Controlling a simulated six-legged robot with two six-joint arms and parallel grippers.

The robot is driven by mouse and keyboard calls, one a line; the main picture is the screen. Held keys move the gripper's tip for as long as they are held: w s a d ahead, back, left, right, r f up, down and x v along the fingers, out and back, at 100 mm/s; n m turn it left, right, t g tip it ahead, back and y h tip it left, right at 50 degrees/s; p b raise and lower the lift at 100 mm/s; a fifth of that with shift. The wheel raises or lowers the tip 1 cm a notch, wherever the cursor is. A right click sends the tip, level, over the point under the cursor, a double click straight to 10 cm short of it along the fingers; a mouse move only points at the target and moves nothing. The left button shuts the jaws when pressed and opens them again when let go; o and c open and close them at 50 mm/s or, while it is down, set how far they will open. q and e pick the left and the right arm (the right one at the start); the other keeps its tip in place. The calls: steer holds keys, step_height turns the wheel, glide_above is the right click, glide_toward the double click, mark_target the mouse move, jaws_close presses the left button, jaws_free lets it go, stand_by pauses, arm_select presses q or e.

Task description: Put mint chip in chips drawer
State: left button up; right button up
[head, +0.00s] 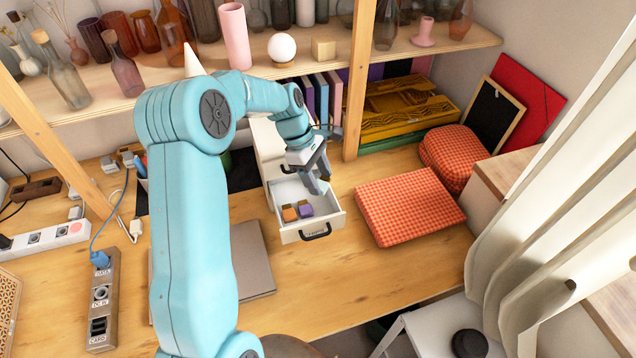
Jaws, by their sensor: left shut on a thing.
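The drawer (329,222) of a small white cabinet on the desk is pulled open. An orange block (289,213) and a purple block (306,210) lie inside it, near its front. My left gripper (319,182) points down over the right part of the open drawer. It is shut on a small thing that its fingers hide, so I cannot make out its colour. No mint chip shows clearly anywhere else. My right gripper is not in view.
A red checked box (408,204) lies right of the drawer, with a rounded checked case (455,155) behind it. A grey laptop-like slab (252,262) lies to the left. A shelf (370,52) with vases runs above.

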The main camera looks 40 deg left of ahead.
arm_select(q)
steer(key=f, duration=0.3)
steer(key=shift+w+f, duration=0.2)
steer(key=shift+f, duration=0.15)
steer(key=shift+s, duration=0.1)
steer(key=shift+f, duration=0.3)
steer(key=o, duration=1)
steer(key=shift+s+r, duration=0.1)
